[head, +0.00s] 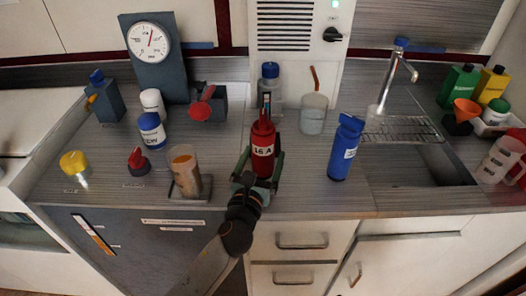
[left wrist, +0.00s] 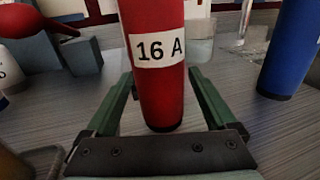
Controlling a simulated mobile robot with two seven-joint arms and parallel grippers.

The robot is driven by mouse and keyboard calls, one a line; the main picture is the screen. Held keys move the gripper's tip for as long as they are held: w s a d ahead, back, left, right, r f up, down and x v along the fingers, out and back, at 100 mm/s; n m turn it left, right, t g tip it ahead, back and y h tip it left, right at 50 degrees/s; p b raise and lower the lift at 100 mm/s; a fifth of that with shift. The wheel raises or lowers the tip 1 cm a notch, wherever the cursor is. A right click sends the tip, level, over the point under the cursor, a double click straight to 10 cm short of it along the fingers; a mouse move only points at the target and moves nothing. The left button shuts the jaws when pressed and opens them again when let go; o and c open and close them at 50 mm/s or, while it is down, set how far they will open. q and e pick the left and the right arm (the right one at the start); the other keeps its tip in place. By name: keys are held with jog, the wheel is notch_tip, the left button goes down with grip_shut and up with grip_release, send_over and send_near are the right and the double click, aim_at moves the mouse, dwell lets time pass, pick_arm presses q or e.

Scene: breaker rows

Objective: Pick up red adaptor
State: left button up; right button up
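The red adaptor (head: 263,150) is an upright red cylinder with a white "16 A" label, standing on the counter in the middle of the head view. In the left wrist view the red adaptor (left wrist: 160,95) stands between the two green fingers. My left gripper (head: 260,160) reaches it from the front, low on its body. The fingers of the left gripper (left wrist: 161,75) are spread on both sides of it, with a gap visible at the left and near the base. Contact at the fingertips is hard to tell. My right gripper is not in view.
A blue cylinder (head: 345,148) stands to the right. A clear cup (head: 313,115) and a blue-capped bottle (head: 270,85) stand behind. A brown-filled beaker (head: 186,172) and a red-topped piece (head: 138,161) are left. The sink (head: 432,170) lies right.

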pick_arm(q)
grip_shut()
dwell(0.5)
jog(key=shift+r, duration=0.1)
